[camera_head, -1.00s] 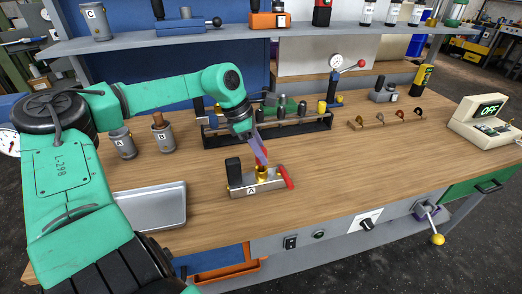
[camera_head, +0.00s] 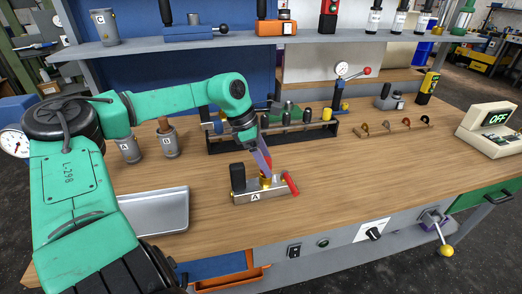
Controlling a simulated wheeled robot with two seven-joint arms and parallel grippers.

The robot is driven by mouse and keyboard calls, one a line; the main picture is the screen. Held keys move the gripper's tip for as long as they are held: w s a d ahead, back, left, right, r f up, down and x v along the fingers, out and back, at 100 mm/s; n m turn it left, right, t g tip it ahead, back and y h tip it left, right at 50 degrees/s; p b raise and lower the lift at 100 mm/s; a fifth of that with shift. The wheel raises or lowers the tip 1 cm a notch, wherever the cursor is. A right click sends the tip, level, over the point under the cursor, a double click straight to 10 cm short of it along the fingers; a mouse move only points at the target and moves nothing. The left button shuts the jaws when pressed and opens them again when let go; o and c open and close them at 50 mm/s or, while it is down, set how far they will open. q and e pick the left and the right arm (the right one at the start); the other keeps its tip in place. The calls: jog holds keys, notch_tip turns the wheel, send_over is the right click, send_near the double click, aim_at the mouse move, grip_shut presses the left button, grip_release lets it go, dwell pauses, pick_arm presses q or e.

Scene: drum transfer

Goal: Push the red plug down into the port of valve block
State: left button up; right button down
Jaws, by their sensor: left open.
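The valve block (camera_head: 270,194), a grey metal block marked A, stands on the bench at the centre. It has a black knob on its left, a red lever on its right and a brass port (camera_head: 265,182) on top. My left gripper (camera_head: 265,166) is just above the port, its purplish fingers pointing down and slightly tilted. The gripper is open. A sliver of the red plug (camera_head: 269,160) shows beside the fingers, over the port. The fingers hide most of it, so I cannot tell how deep it sits. My right gripper is out of view.
A metal tray (camera_head: 153,213) lies left of the block. Two grey canisters (camera_head: 129,149) stand behind it. A black rack (camera_head: 272,137) with several plugs is close behind the gripper. A meter reading OFF (camera_head: 493,130) is at the right. The bench right of the block is clear.

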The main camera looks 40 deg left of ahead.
pick_arm(q)
jog(key=v, duration=1.4)
jog(key=shift+r, duration=0.2)
